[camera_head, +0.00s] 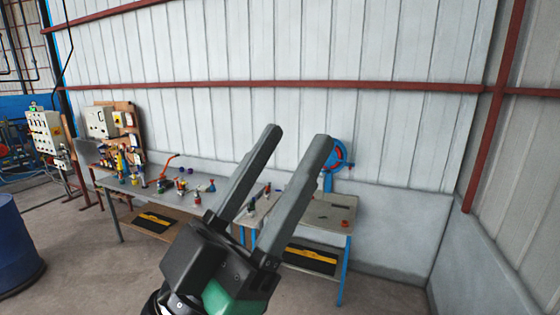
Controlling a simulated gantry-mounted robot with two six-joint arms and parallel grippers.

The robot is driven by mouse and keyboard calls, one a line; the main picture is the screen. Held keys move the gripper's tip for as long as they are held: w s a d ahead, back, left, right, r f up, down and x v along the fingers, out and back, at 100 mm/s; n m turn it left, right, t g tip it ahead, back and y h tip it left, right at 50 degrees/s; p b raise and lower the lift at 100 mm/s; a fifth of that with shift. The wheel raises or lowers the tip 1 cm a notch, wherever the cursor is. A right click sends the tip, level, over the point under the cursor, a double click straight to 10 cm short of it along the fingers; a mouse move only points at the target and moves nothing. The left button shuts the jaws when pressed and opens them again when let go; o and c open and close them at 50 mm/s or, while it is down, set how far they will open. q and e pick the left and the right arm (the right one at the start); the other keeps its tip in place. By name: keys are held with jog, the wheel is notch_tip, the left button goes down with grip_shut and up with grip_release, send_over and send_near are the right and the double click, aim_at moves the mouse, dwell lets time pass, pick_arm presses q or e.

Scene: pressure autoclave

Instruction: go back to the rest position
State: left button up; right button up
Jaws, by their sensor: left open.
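My left gripper (298,142) fills the middle of the head view, coming up from the bottom. Its two long grey fingers point up and to the right. They stand apart with nothing between them, so it is open and empty. Its dark body with a green part shows below the fingers. My right gripper is not in view. No autoclave can be made out in this view.
A workbench (200,179) with tools and small coloured items stands behind the gripper, along a white panelled wall (350,40). A blue-legged table (325,214) stands to its right. A blue barrel (16,245) stands at the left. Control boxes (47,131) stand farther back. The floor at right front is clear.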

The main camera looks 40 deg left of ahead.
pick_arm(q)
jog(key=r+p, duration=0.3)
jog(key=shift+s+r, duration=0.25)
jog(key=shift+s, duration=0.05)
dwell(1.0)
